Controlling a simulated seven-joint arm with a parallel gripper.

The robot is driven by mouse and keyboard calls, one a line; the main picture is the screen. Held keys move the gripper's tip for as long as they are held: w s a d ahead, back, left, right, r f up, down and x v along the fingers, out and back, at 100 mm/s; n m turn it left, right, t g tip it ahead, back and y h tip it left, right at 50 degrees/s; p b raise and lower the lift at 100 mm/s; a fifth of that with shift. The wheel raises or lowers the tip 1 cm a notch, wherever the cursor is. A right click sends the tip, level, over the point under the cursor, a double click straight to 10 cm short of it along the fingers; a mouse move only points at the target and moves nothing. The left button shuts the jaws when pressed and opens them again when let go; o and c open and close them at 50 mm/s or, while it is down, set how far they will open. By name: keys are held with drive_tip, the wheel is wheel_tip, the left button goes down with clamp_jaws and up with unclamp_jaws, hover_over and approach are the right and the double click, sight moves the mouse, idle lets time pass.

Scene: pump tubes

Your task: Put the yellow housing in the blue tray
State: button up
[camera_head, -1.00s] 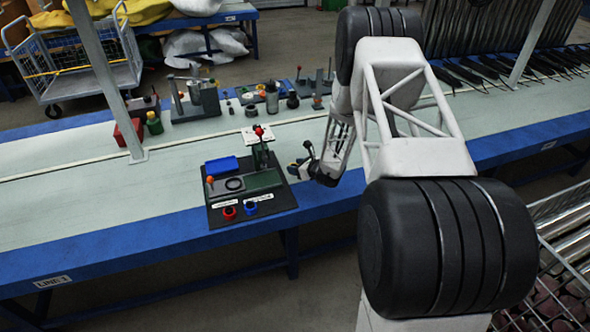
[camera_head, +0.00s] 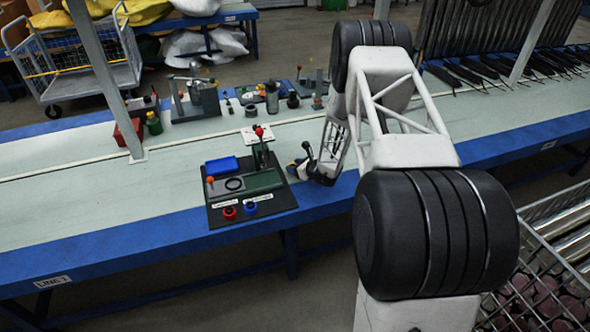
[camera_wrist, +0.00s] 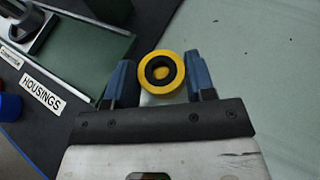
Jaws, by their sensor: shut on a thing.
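The yellow housing (camera_wrist: 143,74) is a round yellow ring with a black ring inside it and a yellow centre. My gripper (camera_wrist: 161,78) is shut on it, one blue finger on each side. In the head view my gripper (camera_head: 302,169) is at the right edge of the dark board, and only a small bit of yellow shows there. The blue tray (camera_head: 222,165) is a small blue rectangle at the back left of the board, left of my gripper. The tray's inside is too small to make out.
The dark board (camera_head: 228,217) carries a green fixture (camera_head: 262,181) with a red-knobbed upright lever (camera_head: 260,145) between tray and gripper. A red knob (camera_head: 229,212) and a blue knob (camera_head: 251,208) are at the front. The bench is clear left of the board.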

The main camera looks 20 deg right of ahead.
drive_tip(key=shift+f, duration=0.6)
drive_tip(key=shift+f, duration=0.1)
drive_tip(key=o, duration=0.9)
drive_tip(key=shift+o, duration=0.2)
drive_tip(key=shift+v, duration=6.05)
drive_tip(key=shift+a, duration=0.1)
